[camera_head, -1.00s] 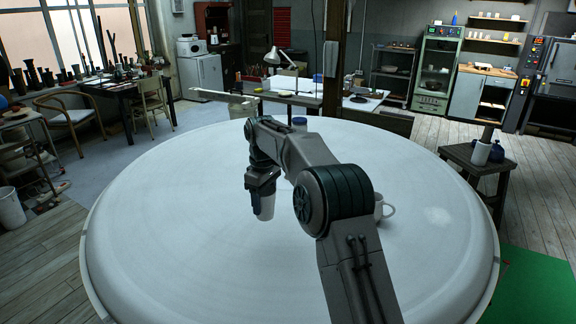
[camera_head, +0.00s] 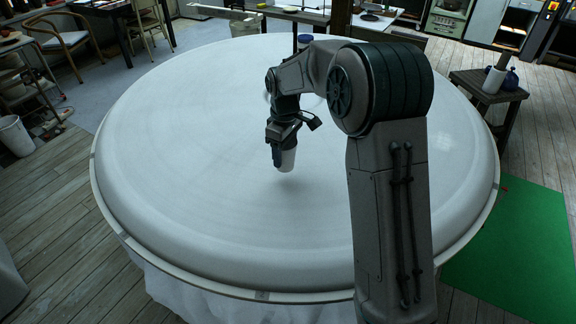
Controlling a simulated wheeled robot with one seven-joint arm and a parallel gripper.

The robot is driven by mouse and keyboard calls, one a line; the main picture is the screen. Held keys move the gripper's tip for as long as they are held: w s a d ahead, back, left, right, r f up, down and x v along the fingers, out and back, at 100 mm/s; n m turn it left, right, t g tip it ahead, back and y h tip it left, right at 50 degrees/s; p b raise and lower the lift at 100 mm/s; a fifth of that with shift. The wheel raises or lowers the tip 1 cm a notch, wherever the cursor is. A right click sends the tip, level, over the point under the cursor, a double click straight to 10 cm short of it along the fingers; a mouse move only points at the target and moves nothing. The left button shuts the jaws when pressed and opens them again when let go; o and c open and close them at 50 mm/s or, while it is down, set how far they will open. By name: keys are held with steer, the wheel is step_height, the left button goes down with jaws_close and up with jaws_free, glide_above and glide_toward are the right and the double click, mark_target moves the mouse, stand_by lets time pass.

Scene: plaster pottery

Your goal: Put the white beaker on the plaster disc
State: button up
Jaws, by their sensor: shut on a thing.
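The white beaker (camera_head: 288,160) hangs upright in my gripper (camera_head: 282,147), which is shut on it. The beaker is over the middle of the big round plaster disc (camera_head: 190,180). A faint shadow shows on the disc just below it, and it looks a little above the surface; I cannot tell the exact gap. The disc is wide, pale and almost bare, with a raised rounded rim. My own arm covers its right part.
A blue-lidded jar (camera_head: 304,41) shows at the disc's far edge, behind my arm. A dark stool (camera_head: 488,88) with a white container stands at the right. A green mat (camera_head: 515,250) lies on the wooden floor. The disc's left half is free.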

mark_target(288, 170)
steer(key=shift+s+d+f, duration=0.35)
steer(key=shift+s+f, duration=0.25)
steer(key=shift+s, duration=0.25)
steer(key=shift+f+p, duration=0.7)
steer(key=shift+f, duration=1.2)
steer(key=shift+f, duration=0.2)
steer(key=o, duration=0.9)
steer(key=shift+o, duration=0.2)
steer(key=shift+r, duration=0.1)
